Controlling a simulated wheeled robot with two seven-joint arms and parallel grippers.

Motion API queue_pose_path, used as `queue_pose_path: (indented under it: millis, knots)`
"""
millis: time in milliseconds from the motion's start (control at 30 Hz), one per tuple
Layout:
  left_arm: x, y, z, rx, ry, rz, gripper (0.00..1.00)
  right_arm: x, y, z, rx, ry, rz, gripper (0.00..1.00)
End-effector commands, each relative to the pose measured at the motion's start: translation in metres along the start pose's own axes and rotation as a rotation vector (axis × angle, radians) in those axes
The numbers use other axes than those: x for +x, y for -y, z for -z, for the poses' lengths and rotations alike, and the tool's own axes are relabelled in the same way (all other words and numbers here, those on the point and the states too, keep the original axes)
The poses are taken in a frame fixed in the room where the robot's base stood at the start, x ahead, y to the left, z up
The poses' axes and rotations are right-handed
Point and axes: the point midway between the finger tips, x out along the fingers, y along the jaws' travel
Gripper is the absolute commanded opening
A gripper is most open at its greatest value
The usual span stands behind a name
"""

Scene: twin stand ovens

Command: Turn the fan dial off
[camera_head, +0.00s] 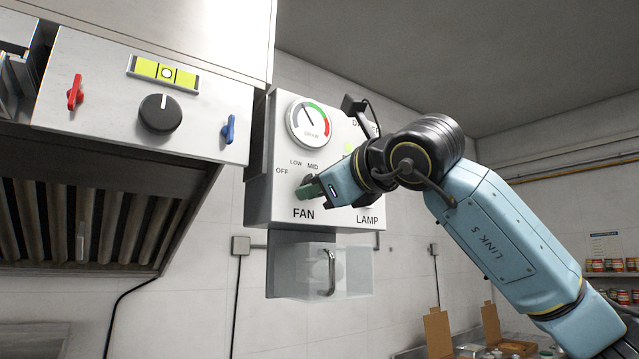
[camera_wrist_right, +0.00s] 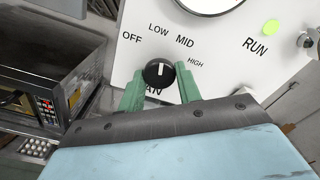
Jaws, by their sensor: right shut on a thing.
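The fan dial (camera_wrist_right: 158,72) is a round black knob with a white pointer line, on the front of the white control box (camera_head: 268,195). In the wrist view its pointer points roughly up, towards the LOW mark; OFF is further left. My right gripper (camera_wrist_right: 160,78) has its two green fingers on either side of the knob and is shut on it. In the head view my right gripper (camera_head: 314,191) reaches in from the right at the FAN label and mostly hides the dial. My left gripper is not in view.
A round drain gauge (camera_head: 309,122) sits above the dial, and a green RUN light (camera_wrist_right: 271,26) to its right. A hood panel at left carries a black knob (camera_head: 160,113), a red handle (camera_head: 75,93) and a blue handle (camera_head: 228,129). A clear box (camera_head: 345,272) hangs below.

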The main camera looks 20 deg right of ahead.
Motion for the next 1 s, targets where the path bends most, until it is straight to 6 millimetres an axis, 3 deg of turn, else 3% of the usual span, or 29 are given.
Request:
queue_pose_path:
  millis: [600, 1000]
  knots:
    - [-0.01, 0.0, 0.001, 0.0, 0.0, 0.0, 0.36, -0.001, 0.002, -0.002, -0.559, 0.002, 0.002, 0.11]
    - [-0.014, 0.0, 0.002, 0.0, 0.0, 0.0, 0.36, -0.001, 0.002, -0.001, -0.765, 0.002, 0.0, 0.11]
